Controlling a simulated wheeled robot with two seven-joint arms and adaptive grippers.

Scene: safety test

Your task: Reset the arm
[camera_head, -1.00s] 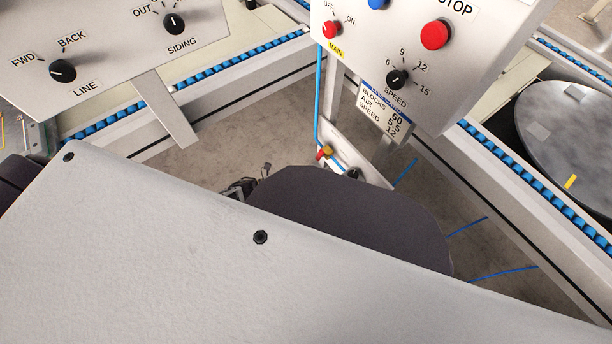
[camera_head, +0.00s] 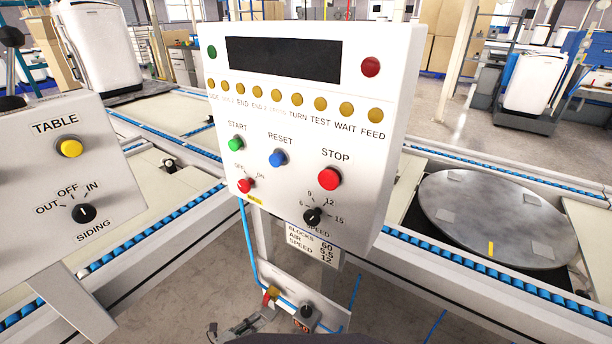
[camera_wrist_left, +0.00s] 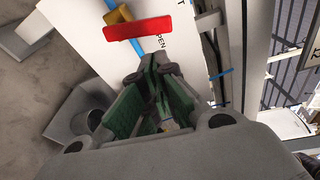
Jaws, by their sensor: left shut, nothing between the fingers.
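The control panel (camera_head: 308,140) stands upright in the middle of the head view. It carries a blue RESET button (camera_head: 278,158), a green START button (camera_head: 236,144), a red STOP button (camera_head: 328,179) and a black speed knob (camera_head: 312,216). My left gripper (camera_head: 238,327) shows small at the bottom edge of the head view, below the panel and beside a valve with a red handle (camera_head: 269,296). In the left wrist view the green-padded fingers of my left gripper (camera_wrist_left: 150,78) are shut and empty, near the red handle (camera_wrist_left: 138,28) but apart from it. My right gripper is out of view.
A second panel (camera_head: 60,180) with a yellow TABLE button and a siding knob stands at left. Conveyors with blue rollers (camera_head: 470,271) run on both sides. A round metal turntable (camera_head: 490,225) lies at right. Bare floor (camera_head: 175,300) shows below.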

